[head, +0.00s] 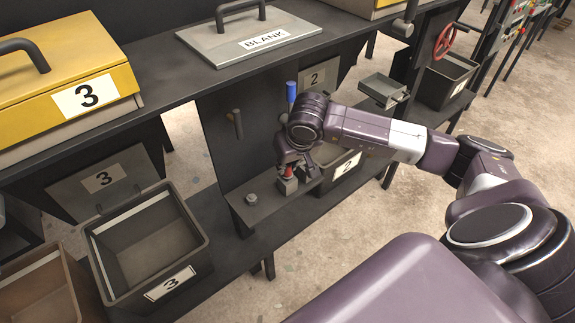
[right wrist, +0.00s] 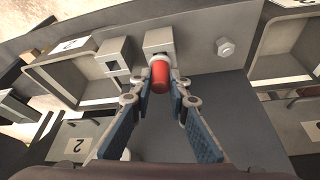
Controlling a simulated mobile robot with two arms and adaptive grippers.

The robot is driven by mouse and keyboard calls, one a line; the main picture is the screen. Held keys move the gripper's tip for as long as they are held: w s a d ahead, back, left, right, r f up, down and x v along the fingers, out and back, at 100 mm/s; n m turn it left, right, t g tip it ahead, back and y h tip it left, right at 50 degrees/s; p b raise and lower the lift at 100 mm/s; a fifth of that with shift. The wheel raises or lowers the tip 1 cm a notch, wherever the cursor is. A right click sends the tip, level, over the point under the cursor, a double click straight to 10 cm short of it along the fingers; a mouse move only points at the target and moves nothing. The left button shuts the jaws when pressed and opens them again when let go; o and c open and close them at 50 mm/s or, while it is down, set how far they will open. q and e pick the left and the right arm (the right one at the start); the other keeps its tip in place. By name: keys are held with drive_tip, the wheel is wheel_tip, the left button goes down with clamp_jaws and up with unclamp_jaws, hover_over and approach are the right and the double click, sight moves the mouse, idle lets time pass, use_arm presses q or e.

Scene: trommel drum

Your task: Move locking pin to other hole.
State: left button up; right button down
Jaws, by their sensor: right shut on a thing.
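The locking pin (right wrist: 160,76) has a red knob and a pale collar. In the right wrist view it sits between the fingertips of my right gripper (right wrist: 162,90), which is shut on it. The collar is right at a grey block (right wrist: 158,38); how deep the shank sits is hidden. A second grey block (right wrist: 115,52) with a dark hole stands just left of it. In the head view my right gripper (head: 292,168) points down at the red knob above the block (head: 287,187) on a dark shelf plate. My left gripper is not in view.
A hex bolt (head: 252,199) stands on the plate, left of the block. An open bin labelled 3 (head: 190,238) is at the left, and a bin labelled 2 (head: 350,163) sits behind the gripper. A blue-handled lever (head: 291,92) rises close behind my wrist.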

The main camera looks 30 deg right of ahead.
drive_tip(key=shift+f, duration=0.2)
drive_tip(key=c, duration=1.8)
unclamp_jaws()
drive_tip(key=shift+o, duration=0.2)
drive_tip(key=shift+r+p, duration=2)
drive_tip(key=shift+r, duration=2.05)
drive_tip(key=shift+s+f, duration=0.1)
drive_tip(key=shift+f, duration=0.05)
